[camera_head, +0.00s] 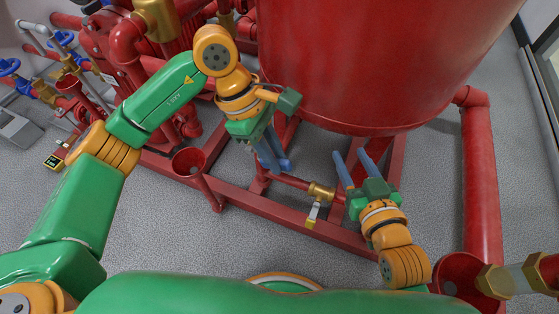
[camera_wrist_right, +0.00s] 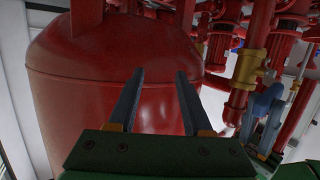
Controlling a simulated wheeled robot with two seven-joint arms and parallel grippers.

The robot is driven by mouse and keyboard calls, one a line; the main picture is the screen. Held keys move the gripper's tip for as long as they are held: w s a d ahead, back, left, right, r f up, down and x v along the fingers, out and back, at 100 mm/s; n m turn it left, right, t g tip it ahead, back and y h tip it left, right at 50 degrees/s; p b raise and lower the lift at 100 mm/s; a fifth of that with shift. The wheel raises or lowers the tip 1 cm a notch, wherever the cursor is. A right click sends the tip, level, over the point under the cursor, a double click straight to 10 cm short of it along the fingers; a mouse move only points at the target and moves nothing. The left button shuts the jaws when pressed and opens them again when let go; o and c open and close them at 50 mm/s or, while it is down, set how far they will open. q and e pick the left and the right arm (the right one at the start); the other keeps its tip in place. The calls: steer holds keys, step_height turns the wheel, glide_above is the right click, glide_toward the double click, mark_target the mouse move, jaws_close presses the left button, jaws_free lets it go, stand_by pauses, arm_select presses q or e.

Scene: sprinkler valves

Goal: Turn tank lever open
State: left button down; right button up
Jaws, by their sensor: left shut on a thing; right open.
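The red tank (camera_head: 385,65) stands at the top of the head view and fills the left of the right wrist view (camera_wrist_right: 75,95). Below it, a brass valve (camera_head: 321,191) sits on a thin red pipe. Its lever, with a yellow end (camera_head: 312,217), points down toward the front frame rail. My left gripper (camera_head: 284,166) is left of the valve, near the pipe, with its blue fingers close together. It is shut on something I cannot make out. My right gripper (camera_head: 355,155) is open and empty, right of the valve below the tank; its spread fingers show in its wrist view (camera_wrist_right: 160,73).
A red frame (camera_head: 240,203) runs under the tank. A red funnel (camera_head: 188,162) stands at its left, and another (camera_head: 460,272) at the lower right. A thick red pipe (camera_head: 481,180) rises at the right. Pipes and blue handwheels crowd the upper left. Grey floor is clear in front.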

arm_select(q)
steer(key=shift+w+a+r+g+h+b, duration=0.15)
steer(key=shift+a+r+g+h+b, duration=0.35)
steer(key=shift+h, duration=0.5)
steer(key=shift+a+r+h, duration=0.2)
steer(key=shift+r+h, duration=0.1)
steer(key=shift+h, duration=0.1)
arm_select(e)
step_height(320, 180, up, 7)
steer(key=a+t+y, duration=0.1)
steer(key=t, duration=0.3)
steer(key=shift+w+f, duration=0.2)
steer(key=shift+w, duration=0.2)
arm_select(q)
steer(key=c, duration=0.8)
jaws_free()
